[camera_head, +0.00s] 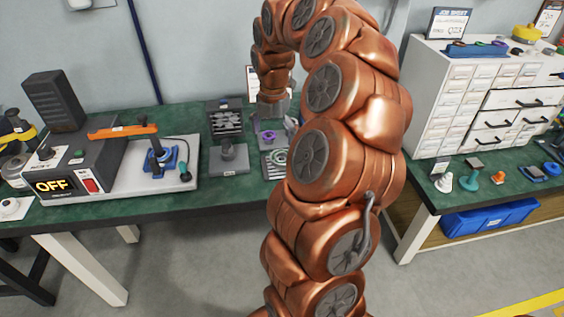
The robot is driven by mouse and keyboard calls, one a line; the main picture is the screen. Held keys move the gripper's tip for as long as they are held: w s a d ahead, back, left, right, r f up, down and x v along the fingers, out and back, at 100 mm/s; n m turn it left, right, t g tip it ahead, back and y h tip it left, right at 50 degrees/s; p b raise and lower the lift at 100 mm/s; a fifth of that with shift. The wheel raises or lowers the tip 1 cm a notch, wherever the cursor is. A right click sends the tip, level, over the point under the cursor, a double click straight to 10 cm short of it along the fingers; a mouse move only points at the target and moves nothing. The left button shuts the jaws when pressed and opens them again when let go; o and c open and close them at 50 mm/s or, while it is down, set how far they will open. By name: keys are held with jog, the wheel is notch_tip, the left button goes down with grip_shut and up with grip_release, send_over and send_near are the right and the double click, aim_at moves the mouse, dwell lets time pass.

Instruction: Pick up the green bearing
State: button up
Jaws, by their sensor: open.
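A pale green ring (275,157), which may be the green bearing, lies on a small dark plate on the green workbench (225,190). My arm partly covers its right side. My gripper (275,121) is open and points down over the bench, behind the ring in the picture. A purple ring-like part (268,137) on a grey block sits just below my gripper, between it and the pale green ring. The fingers are small and partly hidden, and I see nothing held between them.
A tester box reading OFF (56,186) with an orange lever (122,131) stands left. A grey fixture (228,158) is left of the ring. A white drawer cabinet (430,110) and several small parts, including a teal one (471,183), stand on the right bench.

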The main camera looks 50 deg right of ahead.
aim_at(282, 158)
jog(key=d, duration=0.1)
jog(key=d+f, duration=0.1)
jog(key=shift+s+d+f+n, duration=0.1)
jog(key=shift+s+d+n, duration=0.05)
jog(key=shift+d+n, duration=0.15)
jog(key=shift+d+f, duration=0.15)
jog(key=shift+f, duration=0.9)
jog(key=shift+d+f+p, duration=0.15)
jog(key=shift+f+p, duration=0.6)
jog(key=shift+f, duration=2.1)
jog(key=shift+c, duration=0.4)
jog(key=c, duration=1.4)
jog(key=shift+w+r, duration=0.1)
jog(key=shift+w, duration=0.1)
